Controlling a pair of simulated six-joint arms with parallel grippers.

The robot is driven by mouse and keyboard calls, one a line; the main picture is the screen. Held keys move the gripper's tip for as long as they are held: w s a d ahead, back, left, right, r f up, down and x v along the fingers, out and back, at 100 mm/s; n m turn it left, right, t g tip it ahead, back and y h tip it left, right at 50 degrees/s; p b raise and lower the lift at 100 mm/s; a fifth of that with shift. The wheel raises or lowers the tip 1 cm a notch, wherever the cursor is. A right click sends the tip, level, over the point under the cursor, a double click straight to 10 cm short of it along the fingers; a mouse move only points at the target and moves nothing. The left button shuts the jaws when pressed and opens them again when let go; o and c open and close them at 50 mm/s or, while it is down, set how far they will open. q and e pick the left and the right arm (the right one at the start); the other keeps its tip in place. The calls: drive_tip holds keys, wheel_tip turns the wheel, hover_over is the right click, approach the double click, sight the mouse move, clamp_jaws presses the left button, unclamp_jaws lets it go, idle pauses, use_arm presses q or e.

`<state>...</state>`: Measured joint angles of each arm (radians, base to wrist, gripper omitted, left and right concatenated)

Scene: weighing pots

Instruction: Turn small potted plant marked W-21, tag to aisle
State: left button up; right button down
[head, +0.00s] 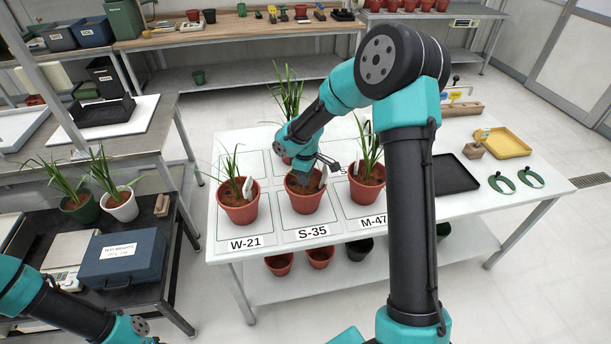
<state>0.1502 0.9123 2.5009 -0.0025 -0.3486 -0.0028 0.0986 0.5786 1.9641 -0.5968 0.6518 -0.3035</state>
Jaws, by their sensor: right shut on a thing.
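The small potted plant marked W-21 (239,214) stands upright in a terracotta pot at the near left of the white table, behind its W-21 label (245,243). Its white tag (248,188) stands at the right side of the pot. My right gripper (305,178) is not at this pot; it points down at the neighbouring pot marked S-35 (304,204) and is shut on it, though the fingertips are small and partly hidden. The S-35 pot stands in its marked square. My left arm shows at the lower left; its gripper is out of view.
The M-47 pot (367,191) stands right of S-35, and another plant (287,92) behind. A black tray (455,174), yellow tray (505,142) and green rings (502,182) lie at the right. A side bench holds a blue case (122,258) and two plants.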

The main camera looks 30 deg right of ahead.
drive_tip(key=m, duration=0.7)
drive_tip(key=shift+m, duration=0.4)
drive_tip(key=m, duration=0.3)
drive_tip(key=shift+m, duration=2.6)
drive_tip(key=shift+f, duration=0.15)
drive_tip(key=c, duration=0.8)
unclamp_jaws()
drive_tip(key=shift+f, duration=0.1)
